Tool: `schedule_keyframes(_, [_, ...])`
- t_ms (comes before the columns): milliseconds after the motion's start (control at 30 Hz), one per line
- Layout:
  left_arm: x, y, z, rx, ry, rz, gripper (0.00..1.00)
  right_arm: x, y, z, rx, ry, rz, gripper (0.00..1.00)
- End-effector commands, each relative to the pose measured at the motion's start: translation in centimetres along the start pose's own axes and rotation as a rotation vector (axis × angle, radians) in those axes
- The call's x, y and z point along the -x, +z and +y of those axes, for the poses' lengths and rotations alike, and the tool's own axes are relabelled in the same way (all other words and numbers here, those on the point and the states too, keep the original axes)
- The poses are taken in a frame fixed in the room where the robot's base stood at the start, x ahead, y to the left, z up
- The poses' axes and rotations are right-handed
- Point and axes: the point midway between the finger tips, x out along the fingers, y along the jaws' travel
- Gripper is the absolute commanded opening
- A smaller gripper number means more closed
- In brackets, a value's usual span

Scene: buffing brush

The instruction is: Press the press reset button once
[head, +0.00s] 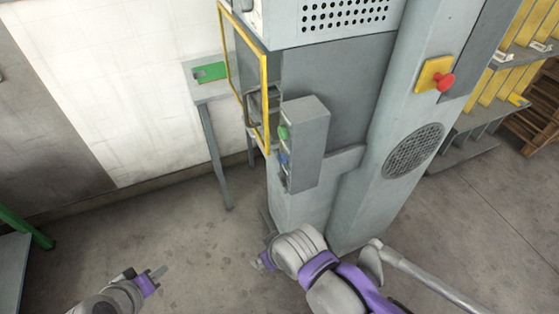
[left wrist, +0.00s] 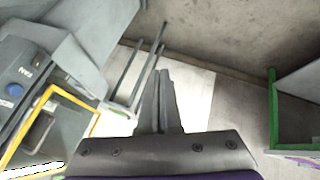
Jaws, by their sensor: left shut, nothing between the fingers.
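The press (head: 335,90) is a tall grey machine, and a grey control box (head: 309,140) is fixed to its front. On the box's left-facing side are a green button (head: 283,132) and a blue button (head: 284,158) below it. My left gripper (head: 158,271) is shut and empty, low at the left and well away from the box. Its closed fingers show in the left wrist view (left wrist: 159,100). My right gripper (head: 262,262) is below the box, its fingers too small to judge.
A yellow frame (head: 266,90) stands at the press opening, left of the box. A small side table (head: 205,92) with a green plate is behind it. A red emergency button (head: 445,82) is on the column. The floor between my left gripper and the press is clear.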

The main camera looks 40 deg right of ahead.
Motion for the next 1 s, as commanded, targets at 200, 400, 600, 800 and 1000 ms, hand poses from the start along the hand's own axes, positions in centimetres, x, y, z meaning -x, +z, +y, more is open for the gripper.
schedule_keyframes(200, [-4.6, -5.2, 13.1, 0.133, 0.348, 0.007, 0.0, -1.5, 1.2, 0.0, 0.0, 0.0, -0.009, 0.9])
schedule_keyframes(400, [-6.8, -7.5, 21.2, 0.251, 0.544, -0.014, 0.0, -2.1, 1.7, 0.0, 0.0, 0.0, -0.012, 0.9])
schedule_keyframes(600, [-7.5, -8.1, 23.9, 0.3, 0.609, -0.025, 0.0, -2.2, 1.9, 0.0, 0.0, 0.0, -0.013, 0.9])
schedule_keyframes(800, [-7.4, -8.2, 23.9, 0.302, 0.61, -0.025, 0.0, -2.2, 1.8, 0.0, 0.0, 0.0, -0.013, 0.9])
schedule_keyframes(1000, [-7.5, -8.1, 24.2, 0.301, 0.61, -0.025, 0.0, -2.3, 1.9, 0.0, 0.0, 0.0, -0.013, 0.9])
